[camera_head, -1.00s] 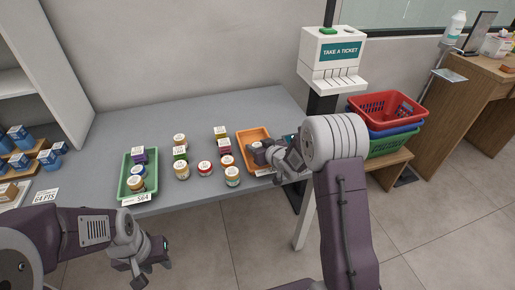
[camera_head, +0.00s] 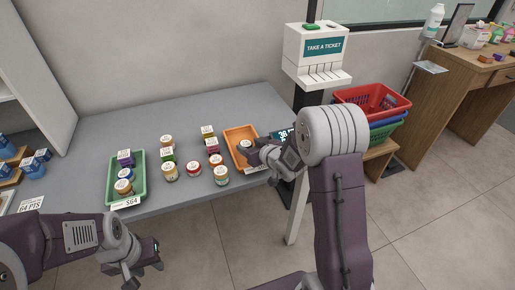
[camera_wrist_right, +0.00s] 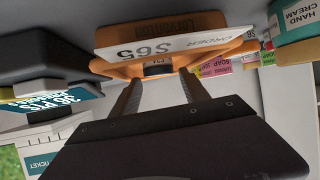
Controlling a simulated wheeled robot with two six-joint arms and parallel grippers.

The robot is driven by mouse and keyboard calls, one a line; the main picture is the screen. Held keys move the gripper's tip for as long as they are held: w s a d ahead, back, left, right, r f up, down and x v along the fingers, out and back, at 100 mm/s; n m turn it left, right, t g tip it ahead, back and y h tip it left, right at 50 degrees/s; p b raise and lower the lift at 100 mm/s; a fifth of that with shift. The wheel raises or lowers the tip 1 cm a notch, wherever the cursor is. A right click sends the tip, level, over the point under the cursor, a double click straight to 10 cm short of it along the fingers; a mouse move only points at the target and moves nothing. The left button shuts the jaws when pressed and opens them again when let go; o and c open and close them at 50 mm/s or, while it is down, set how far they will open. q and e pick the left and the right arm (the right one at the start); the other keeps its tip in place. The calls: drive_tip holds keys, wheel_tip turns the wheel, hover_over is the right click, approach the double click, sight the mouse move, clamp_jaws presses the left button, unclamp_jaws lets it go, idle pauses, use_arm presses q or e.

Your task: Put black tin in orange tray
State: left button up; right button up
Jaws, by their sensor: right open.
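The orange tray (camera_head: 232,134) is at the right end of the grey counter. In the right wrist view the orange tray (camera_wrist_right: 235,50) lies just beyond the fingers of my right gripper (camera_wrist_right: 160,90), which are apart with nothing clearly held. A dark labelled thing (camera_wrist_right: 158,70) shows between the fingertips, beyond them. My left gripper (camera_head: 150,262) hangs in front of the counter, away from the tins; its jaw opening is unclear.
Several labelled jars and boxes (camera_head: 193,168) stand mid-counter. A green tray (camera_head: 111,185) with small items is left of them. A ticket dispenser (camera_head: 318,55) and stacked baskets (camera_head: 372,102) are at right. An S65 order card (camera_wrist_right: 175,37) is on the tray's near side.

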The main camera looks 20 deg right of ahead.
drive_tip(key=p+v, duration=0.1)
drive_tip(key=v, duration=0.6)
drive_tip(key=shift+r, duration=0.1)
drive_tip(key=shift+s+d+r, duration=0.1)
drive_tip(key=shift+s+r, duration=0.1)
drive_tip(key=shift+s, duration=0.35)
drive_tip(key=shift+a+r, duration=0.1)
drive_tip(key=shift+a, duration=0.25)
drive_tip(key=shift+n+y, duration=0.3)
drive_tip(key=shift+y, duration=0.1)
drive_tip(key=a+r, duration=0.1)
drive_tip(key=a, duration=0.1)
drive_tip(key=a+r, duration=0.1)
drive_tip(key=r, duration=0.1)
drive_tip(key=shift+s+a, duration=0.2)
drive_tip(key=shift+a, duration=0.2)
drive_tip(key=s+d+f+m+g+h, duration=0.1)
drive_tip(key=s+f+m+g+h, duration=0.1)
drive_tip(key=s+f+g, duration=0.65)
drive_tip(key=s+d+f+m+g+h, duration=0.1)
drive_tip(key=s+f+m+g, duration=0.15)
drive_tip(key=s, duration=1.05)
wheel_tip(320, 180, up, 12)
drive_tip(key=n+p, duration=0.1)
drive_tip(key=p, duration=1.1)
drive_tip(key=shift+d+f, duration=0.2)
